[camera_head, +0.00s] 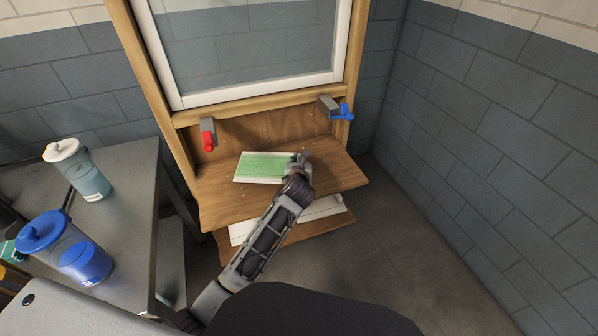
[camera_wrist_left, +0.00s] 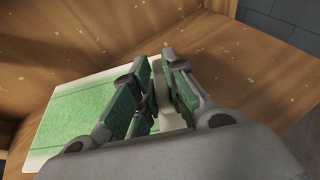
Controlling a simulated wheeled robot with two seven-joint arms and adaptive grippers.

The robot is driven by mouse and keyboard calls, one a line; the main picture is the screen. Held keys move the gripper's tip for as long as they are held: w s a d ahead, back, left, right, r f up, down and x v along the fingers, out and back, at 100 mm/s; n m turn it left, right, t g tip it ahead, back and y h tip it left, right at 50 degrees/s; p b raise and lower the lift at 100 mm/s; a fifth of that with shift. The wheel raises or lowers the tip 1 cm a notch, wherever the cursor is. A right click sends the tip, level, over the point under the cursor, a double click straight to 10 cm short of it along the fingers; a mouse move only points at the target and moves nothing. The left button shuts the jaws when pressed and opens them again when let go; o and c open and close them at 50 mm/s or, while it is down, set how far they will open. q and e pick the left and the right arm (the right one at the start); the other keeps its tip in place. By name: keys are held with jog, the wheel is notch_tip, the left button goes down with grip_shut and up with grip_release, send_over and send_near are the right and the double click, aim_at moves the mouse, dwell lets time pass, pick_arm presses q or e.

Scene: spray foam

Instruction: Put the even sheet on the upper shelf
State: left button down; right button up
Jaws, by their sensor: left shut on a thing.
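The sheet (camera_head: 262,167) is a flat rectangle with a green face and white edges. It lies level on or just above the wooden upper shelf (camera_head: 228,203); I cannot tell whether it fully touches. My left gripper (camera_head: 299,162) is shut on the sheet's right edge. In the left wrist view, my left gripper (camera_wrist_left: 158,78) has its green-padded fingers at a white part of the sheet, and the sheet (camera_wrist_left: 65,112) extends to the left. My right gripper is not in view.
A lower shelf (camera_head: 290,234) holds white pieces, partly hidden by my left arm. A red-handled clamp (camera_head: 207,134) and a blue-handled clamp (camera_head: 337,108) sit on the wooden frame. A table at left carries a white-lidded bottle (camera_head: 82,170) and a blue-lidded one (camera_head: 65,247).

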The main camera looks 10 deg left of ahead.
pick_arm(q)
jog(key=shift+f, duration=0.25)
notch_tip(320, 180, down, 2)
jog(key=shift+f+b, duration=0.25)
jog(key=shift+b, duration=0.15)
jog(key=shift+f, duration=0.35)
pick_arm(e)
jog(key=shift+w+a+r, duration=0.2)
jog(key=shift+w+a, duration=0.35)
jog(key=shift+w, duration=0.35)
pick_arm(q)
jog(key=c, duration=1.4)
grip_release()
jog(key=shift+c, duration=0.2)
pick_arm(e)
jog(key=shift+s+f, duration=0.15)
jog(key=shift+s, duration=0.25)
